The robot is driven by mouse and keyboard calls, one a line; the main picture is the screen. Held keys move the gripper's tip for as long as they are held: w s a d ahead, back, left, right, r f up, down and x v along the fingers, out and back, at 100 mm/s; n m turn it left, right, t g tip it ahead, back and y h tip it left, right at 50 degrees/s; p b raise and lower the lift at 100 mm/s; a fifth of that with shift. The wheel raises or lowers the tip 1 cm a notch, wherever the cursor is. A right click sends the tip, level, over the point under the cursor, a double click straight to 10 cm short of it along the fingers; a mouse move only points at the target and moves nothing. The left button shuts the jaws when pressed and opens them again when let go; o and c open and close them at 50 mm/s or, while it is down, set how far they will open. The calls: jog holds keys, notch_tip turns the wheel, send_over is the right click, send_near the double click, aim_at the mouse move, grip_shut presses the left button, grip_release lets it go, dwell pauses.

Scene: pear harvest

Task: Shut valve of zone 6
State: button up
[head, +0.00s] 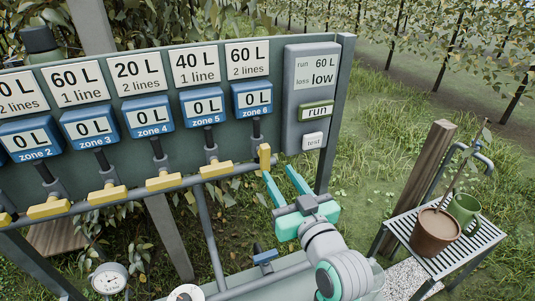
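The zone 6 valve has a yellow handle (264,159) at the right end of the grey pipe. The handle stands roughly upright, in line with the dark stem above it. The zone 6 meter (253,99) above reads 0 L, under a card (248,58) reading 60 L, 2 lines. My gripper (280,177) is just below and right of this handle. Its two teal fingers are spread apart with nothing seen between them. The left fingertip is close to the handle's lower end; I cannot tell whether it touches.
Yellow handles of zone 5 (215,169), zone 4 (165,182) and zone 3 (107,193) lie across their stems. A control box (311,97) shows run 60 L, loss low.

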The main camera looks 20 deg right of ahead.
aim_at(266, 159)
jog(key=w, duration=0.5)
jog(key=w+a, duration=0.1)
jog(key=w, duration=0.2)
jog(key=shift+w, duration=0.1)
jog(key=shift+w+d, duration=0.1)
jog(key=shift+w, duration=0.7)
grip_shut()
jog(key=shift+s+d, duration=0.1)
jog(key=shift+d, duration=0.05)
